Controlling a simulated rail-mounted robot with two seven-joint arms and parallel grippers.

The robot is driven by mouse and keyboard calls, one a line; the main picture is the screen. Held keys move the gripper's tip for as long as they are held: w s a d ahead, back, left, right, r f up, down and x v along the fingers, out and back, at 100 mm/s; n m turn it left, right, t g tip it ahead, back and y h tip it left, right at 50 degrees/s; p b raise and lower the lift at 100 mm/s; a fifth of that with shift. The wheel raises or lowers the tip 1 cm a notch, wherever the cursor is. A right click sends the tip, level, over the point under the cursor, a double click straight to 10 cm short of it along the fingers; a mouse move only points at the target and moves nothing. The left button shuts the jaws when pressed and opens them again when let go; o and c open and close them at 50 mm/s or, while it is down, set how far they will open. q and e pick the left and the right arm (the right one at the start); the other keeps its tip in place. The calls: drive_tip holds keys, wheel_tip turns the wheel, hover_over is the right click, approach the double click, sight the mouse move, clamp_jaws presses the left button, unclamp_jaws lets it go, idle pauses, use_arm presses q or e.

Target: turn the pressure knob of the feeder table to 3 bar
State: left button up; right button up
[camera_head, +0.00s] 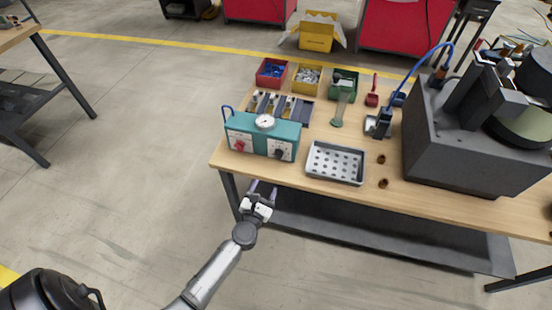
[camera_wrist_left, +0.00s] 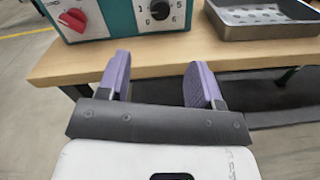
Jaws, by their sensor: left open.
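A teal control box (camera_head: 262,139) stands at the front left edge of the wooden feeder table (camera_head: 377,194). It has a round gauge (camera_head: 265,121) on top, a red knob (camera_head: 239,146) on the left and a black knob (camera_head: 280,153) on the right. In the left wrist view the red knob (camera_wrist_left: 72,19) is turned at a slant, and the black knob (camera_wrist_left: 160,9) sits on a numbered dial cut by the top edge. My left gripper (camera_head: 262,187) is open and empty, in front of the table edge and below the box. Its purple fingers (camera_wrist_left: 157,75) are apart from both knobs.
A perforated metal tray (camera_head: 335,163) lies right of the box. Behind are red (camera_head: 270,73), yellow (camera_head: 306,78) and green bins. A large grey bowl feeder (camera_head: 460,150) fills the right end. Free floor lies left of the table.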

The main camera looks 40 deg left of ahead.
sight(278, 156)
use_arm(q)
drive_tip(key=b+x, duration=0.1)
drive_tip(key=x, duration=1.2)
drive_tip(key=shift+w+b, duration=0.3)
drive_tip(key=shift+b, duration=0.1)
drive_tip(key=c, duration=0.9)
drive_tip(key=shift+r, duration=0.1)
